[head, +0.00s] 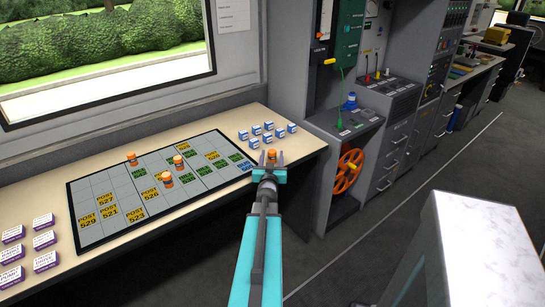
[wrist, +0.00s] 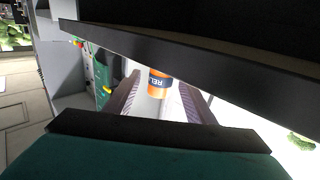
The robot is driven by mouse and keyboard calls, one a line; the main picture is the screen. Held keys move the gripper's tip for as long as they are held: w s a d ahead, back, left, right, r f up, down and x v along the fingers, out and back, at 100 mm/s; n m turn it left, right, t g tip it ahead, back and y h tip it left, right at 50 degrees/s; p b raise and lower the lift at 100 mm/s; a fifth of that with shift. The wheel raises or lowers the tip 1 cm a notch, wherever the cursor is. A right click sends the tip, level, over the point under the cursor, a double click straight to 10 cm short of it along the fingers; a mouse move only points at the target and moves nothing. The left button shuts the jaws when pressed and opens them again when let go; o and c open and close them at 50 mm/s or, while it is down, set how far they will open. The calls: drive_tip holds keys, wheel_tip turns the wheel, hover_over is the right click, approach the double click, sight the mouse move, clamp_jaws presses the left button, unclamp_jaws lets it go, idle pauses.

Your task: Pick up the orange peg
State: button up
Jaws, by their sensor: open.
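An orange peg (head: 271,154) stands at the right end of the table, beyond the board's right edge. In the wrist view the orange peg (wrist: 158,83) has a dark blue band with white letters, of which "REL" can be read. My gripper (head: 270,160) is open, with a finger on either side of this peg; whether either finger touches it cannot be told. Three more orange pegs, one at the back (head: 131,159), one in the middle (head: 178,163) and one nearer (head: 167,180), stand on the board.
The grey gridded board (head: 105,238) with yellow and green labels lies on the table (head: 35,158). Several small blue-and-white blocks (head: 268,126) stand behind my gripper. White-and-purple boxes (head: 44,240) are at the left. Grey cabinets with an orange reel (head: 348,171) stand to the right.

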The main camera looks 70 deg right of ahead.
sight(273, 151)
idle(0.3)
drive_tip(key=shift+r+p+x, duration=0.1)
drive_tip(key=shift+p+x, duration=0.3)
drive_tip(key=shift+x, duration=0.35)
drive_tip(key=shift+r+p+x, duration=0.15)
drive_tip(key=shift+p+x, duration=0.2)
drive_tip(key=shift+x, duration=0.4)
drive_tip(key=shift+p+x, duration=0.35)
drive_tip(key=shift+x, duration=0.75)
drive_tip(key=shift+c, duration=0.3)
drive_tip(key=c, duration=1.1)
